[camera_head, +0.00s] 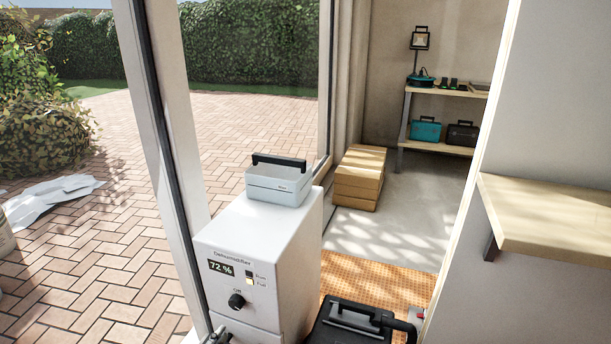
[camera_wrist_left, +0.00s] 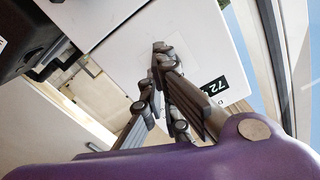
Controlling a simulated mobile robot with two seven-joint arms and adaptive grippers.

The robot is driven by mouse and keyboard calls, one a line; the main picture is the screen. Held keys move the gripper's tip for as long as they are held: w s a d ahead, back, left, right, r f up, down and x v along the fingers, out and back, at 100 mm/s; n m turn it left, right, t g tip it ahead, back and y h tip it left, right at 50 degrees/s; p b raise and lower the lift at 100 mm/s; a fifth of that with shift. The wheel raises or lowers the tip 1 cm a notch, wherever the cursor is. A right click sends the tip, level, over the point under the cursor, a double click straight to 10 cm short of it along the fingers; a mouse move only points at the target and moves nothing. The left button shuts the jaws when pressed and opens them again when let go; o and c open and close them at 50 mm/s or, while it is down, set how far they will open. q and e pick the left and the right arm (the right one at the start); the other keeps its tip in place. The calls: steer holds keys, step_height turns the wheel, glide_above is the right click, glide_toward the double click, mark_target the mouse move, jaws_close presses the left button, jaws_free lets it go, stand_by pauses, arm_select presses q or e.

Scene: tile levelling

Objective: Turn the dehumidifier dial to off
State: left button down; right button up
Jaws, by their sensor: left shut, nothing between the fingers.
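The white dehumidifier (camera_head: 262,240) stands by the glazed door frame. Its front has a display reading 72 %, two small indicators labelled Run and Full, and a black dial (camera_head: 237,301) below the word Off. The dehumidifier front also shows in the left wrist view (camera_wrist_left: 200,50), turned over, with the display (camera_wrist_left: 214,86) partly visible. My left gripper (camera_head: 218,335) is at the bottom edge in the head view, below and left of the dial and apart from it. It is shut and empty; its fingers (camera_wrist_left: 153,78) cover part of the front in the wrist view. My right gripper is out of view.
A grey box with a black handle (camera_head: 279,181) sits on top of the dehumidifier. A black case (camera_head: 345,325) stands at its right. A wooden shelf (camera_head: 550,215) juts out at right. Cardboard boxes (camera_head: 358,178) and a shelf unit stand farther back.

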mark_target(236, 302)
arm_select(q)
steer(key=w+d+n, duration=0.1)
steer(key=n, duration=0.4)
steer(key=w+d+n+b, duration=0.1)
steer(key=w+n, duration=0.1)
steer(key=n, duration=0.3)
steer(key=w+d+n, duration=0.1)
steer(key=n, duration=0.5)
steer(key=shift+w+b, duration=0.2)
steer(key=shift+b, duration=0.1)
steer(key=shift+w+d, duration=0.2)
steer(key=shift+w, duration=0.1)
steer(key=shift+w+d, duration=0.1)
steer(key=shift+w, duration=0.15)
steer(key=shift+w+r, duration=0.1)
steer(key=shift+w, duration=0.05)
